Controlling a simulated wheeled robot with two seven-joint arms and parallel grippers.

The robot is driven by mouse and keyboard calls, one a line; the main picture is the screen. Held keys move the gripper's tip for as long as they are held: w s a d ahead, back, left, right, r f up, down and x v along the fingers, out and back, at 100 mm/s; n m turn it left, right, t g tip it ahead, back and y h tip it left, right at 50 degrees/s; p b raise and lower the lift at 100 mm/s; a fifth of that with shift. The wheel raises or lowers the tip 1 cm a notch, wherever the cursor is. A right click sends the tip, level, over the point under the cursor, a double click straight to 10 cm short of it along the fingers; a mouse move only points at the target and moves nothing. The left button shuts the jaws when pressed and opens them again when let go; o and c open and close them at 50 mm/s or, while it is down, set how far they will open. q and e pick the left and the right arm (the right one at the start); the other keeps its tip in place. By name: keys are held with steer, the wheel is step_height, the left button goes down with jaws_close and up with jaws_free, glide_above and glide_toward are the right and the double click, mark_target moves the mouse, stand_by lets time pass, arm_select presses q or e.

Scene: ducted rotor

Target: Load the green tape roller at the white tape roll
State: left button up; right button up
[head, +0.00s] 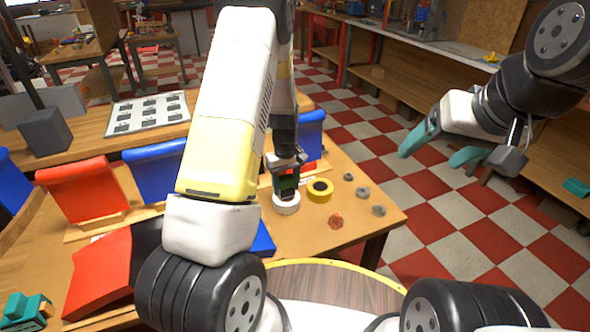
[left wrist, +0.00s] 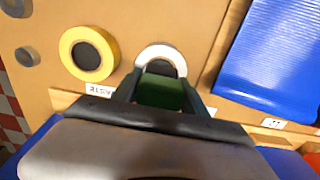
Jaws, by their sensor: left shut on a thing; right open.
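The white tape roll (head: 286,207) lies flat on the wooden table. It also shows in the left wrist view (left wrist: 160,51), just beyond my left fingertips. My left gripper (head: 286,186) is shut on the green tape roller (left wrist: 160,92) and holds it pointing down at the white roll. The roller's lower end overlaps the roll in both views; I cannot tell whether they touch. My right gripper (head: 440,150) is open and empty, raised over the checkered floor at the right, away from the table.
A yellow tape roll (head: 320,190) lies right beside the white one. Red (head: 82,188) and blue (head: 155,172) bins stand at the left and behind. The table's right end is mostly clear.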

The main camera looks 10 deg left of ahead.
stand_by(0.4)
arm_select(q)
steer(key=shift+r, duration=3.45)
